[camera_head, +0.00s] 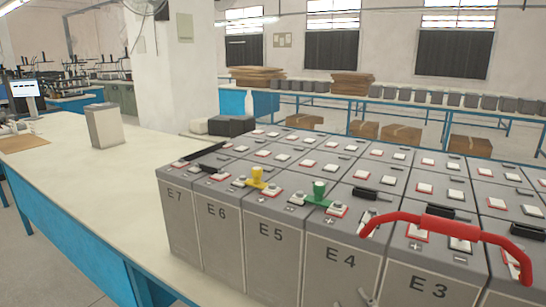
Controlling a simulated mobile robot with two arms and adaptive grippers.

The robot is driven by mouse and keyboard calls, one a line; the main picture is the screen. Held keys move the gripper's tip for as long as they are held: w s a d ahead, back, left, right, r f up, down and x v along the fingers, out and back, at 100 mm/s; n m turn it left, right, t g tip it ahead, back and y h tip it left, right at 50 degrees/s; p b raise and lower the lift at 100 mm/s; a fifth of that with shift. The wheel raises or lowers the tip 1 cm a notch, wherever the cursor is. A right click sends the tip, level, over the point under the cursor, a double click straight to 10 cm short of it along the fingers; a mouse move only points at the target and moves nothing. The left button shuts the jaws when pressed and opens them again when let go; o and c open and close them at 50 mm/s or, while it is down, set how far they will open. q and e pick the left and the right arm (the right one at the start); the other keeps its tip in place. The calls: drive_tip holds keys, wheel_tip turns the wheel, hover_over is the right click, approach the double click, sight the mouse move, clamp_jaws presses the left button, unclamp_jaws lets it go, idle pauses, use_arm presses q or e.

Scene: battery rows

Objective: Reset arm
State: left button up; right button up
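No arm or gripper of mine can be made out in the head view. A small grey piece (367,298) shows at the bottom edge in front of battery E4 (340,262); I cannot tell what it belongs to. Rows of grey batteries stand on the table, the front ones marked E7 (179,215), E6 (218,235), E5 (272,255) and E3 (430,285). A red cable (450,226) arches over the E4 and E3 side. A yellow connector (257,178) and a green connector (319,191) sit upright on the battery tops.
The white tabletop (90,175) is mostly clear on the left, with a grey box (104,125) standing on it. A black box (231,126) and a white bottle (248,102) are behind the batteries. A monitor (24,89) stands far left. Blue benches with cardboard run along the back.

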drive_tip(key=s+d+f+m+g, duration=0.2)
drive_tip(key=s+f+g, duration=0.4)
drive_tip(key=s+f, duration=0.5)
drive_tip(key=s+d+f+m+g, duration=0.25)
drive_tip(key=s+f+g, duration=0.35)
drive_tip(key=s+f, duration=0.6)
wheel_tip(320, 180, down, 22)
drive_tip(key=s+a+g, duration=0.1)
drive_tip(key=s, duration=0.2)
drive_tip(key=s+d+f+g, duration=0.1)
drive_tip(key=s+d+f, duration=0.2)
drive_tip(key=s+f, duration=1.3)
drive_tip(key=shift+s+f+h, duration=0.4)
drive_tip(key=shift+f, duration=0.15)
